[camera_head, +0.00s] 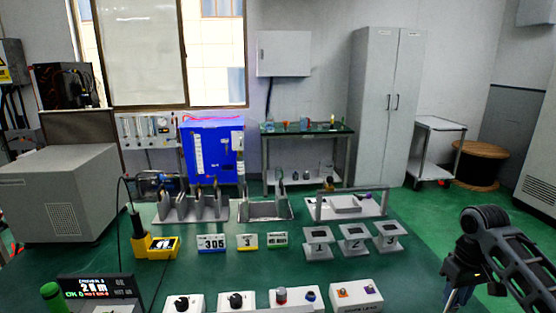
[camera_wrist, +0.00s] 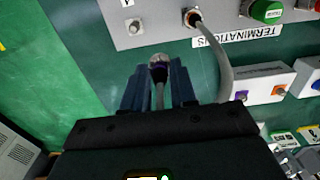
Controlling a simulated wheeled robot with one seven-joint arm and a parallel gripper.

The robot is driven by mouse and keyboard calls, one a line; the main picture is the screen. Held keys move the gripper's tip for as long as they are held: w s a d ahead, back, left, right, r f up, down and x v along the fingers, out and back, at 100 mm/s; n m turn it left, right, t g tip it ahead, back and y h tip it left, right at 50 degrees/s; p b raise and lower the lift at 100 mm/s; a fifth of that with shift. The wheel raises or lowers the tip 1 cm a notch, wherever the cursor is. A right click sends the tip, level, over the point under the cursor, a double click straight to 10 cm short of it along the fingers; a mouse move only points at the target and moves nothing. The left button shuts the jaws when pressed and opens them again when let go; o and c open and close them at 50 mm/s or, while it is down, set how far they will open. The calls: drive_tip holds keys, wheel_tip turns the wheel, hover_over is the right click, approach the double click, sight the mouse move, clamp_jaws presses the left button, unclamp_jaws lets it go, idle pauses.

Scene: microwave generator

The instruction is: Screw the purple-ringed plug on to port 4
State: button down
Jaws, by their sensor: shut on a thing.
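In the wrist view my gripper (camera_wrist: 158,85) is shut on a plug (camera_wrist: 158,64) with a metallic, dark purplish end. Its grey cable runs back between the blue fingers. The plug points up the picture towards a grey panel (camera_wrist: 165,28). A bare metal port (camera_wrist: 134,26) sits on that panel, above and left of the plug, beside a small white label whose mark looks like a 4. The plug appears apart from the port. In the head view my gripper (camera_head: 456,290) hangs at the lower right; the plug cannot be made out there.
Right of the bare port, a thick grey cable (camera_wrist: 218,60) ends in a neighbouring port (camera_wrist: 193,17). A green knob (camera_wrist: 266,11) stands further right. White boxes (camera_wrist: 265,82) lie to the right. In the head view, numbered stands (camera_head: 354,240) and racks (camera_head: 190,207) occupy the green table.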

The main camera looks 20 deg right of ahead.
drive_tip(key=shift+s+d, duration=0.1)
drive_tip(key=shift+s, duration=0.1)
drive_tip(key=shift+s+d+f, duration=0.1)
drive_tip(key=shift+s+d, duration=0.55)
drive_tip(key=shift+s, duration=0.3)
drive_tip(key=shift+s+d+f, duration=0.1)
drive_tip(key=shift+s+d, duration=0.5)
drive_tip(key=shift+s, duration=0.3)
drive_tip(key=shift+f, duration=0.1)
drive_tip(key=shift+f+b, duration=1.5)
drive_tip(key=shift+f, duration=1.3)
drive_tip(key=shift+p, duration=1.15)
drive_tip(key=shift+f, duration=0.55)
drive_tip(key=c, duration=0.8)
unclamp_jaws()
